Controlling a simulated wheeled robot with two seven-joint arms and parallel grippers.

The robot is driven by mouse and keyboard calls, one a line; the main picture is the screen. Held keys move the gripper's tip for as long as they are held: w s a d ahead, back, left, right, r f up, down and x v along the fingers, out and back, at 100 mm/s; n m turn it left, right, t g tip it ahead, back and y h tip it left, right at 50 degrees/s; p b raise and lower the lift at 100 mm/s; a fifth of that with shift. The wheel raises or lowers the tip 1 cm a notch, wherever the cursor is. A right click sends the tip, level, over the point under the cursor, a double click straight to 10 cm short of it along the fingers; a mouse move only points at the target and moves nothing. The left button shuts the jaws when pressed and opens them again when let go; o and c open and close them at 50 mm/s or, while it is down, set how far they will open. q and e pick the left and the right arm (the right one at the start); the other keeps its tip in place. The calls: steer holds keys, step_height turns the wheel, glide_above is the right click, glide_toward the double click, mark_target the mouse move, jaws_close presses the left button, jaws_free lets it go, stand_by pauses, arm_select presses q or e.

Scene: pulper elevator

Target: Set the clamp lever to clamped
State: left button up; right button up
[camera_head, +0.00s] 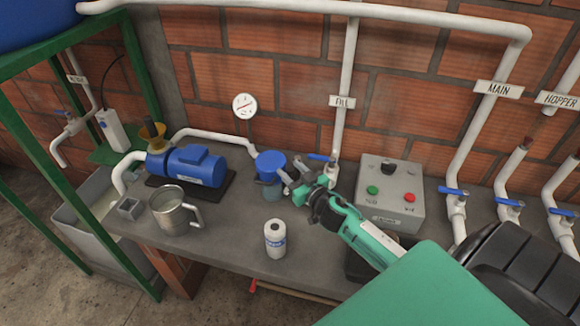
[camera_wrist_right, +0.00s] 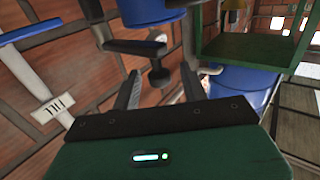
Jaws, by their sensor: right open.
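A strainer-like vessel with a blue lid (camera_head: 270,160) and a clear blue-grey bowl stands on the bench; its blue part (camera_wrist_right: 150,12) also shows at the top of the right wrist view. A dark lever with a round knob (camera_wrist_right: 159,76) is close by in the right wrist view and looks like the clamp lever. My right gripper (camera_head: 290,180) is beside the vessel's right side. In the right wrist view its two fingers (camera_wrist_right: 160,88) are apart, with the knob between or just beyond them; contact is not visible. My left gripper is not in view.
A white bottle (camera_head: 275,238) is in front of the vessel. A blue pump (camera_head: 195,165) and a metal jug (camera_head: 175,210) are to the left. The FILL pipe (camera_head: 346,90) rises behind.

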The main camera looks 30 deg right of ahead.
steer(key=shift+w, duration=0.5)
jaws_close()
